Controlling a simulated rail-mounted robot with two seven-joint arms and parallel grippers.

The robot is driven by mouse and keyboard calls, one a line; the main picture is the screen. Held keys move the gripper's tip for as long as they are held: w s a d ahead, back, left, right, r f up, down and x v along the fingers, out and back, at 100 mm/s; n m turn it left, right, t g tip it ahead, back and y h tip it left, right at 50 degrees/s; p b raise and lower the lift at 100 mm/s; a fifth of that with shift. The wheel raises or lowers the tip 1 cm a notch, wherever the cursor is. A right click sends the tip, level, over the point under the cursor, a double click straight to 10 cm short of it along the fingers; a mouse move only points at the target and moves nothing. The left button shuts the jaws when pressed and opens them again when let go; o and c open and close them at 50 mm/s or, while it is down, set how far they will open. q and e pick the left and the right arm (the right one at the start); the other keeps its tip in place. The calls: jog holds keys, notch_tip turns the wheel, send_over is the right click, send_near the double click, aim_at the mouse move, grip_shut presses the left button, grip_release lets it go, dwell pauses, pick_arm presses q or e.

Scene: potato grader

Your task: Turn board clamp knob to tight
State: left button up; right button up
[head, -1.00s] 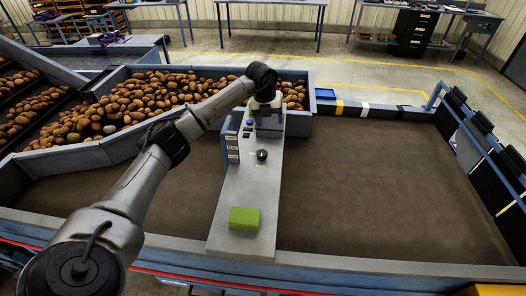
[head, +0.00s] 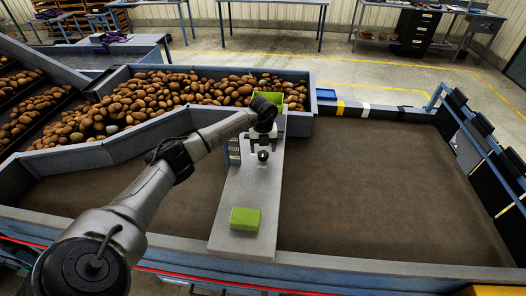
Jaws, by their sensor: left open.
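The black clamp knob (head: 263,156) stands on the grey board (head: 244,190), toward its far part. My left gripper (head: 262,148) is above the knob with its fingers pointing down, open. The fingertips are at or just over the knob; I cannot tell whether they touch it. My right gripper is not in view.
A green block (head: 245,219) lies on the board's near end. A green container (head: 272,98) stands behind my gripper. A trough of potatoes (head: 205,75) lies at the back left. The brown bed right of the board is clear.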

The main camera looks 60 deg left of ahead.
aim_at(263, 153)
pick_arm(q)
jog(key=shift+f, duration=1.5)
jog(key=c, duration=0.9)
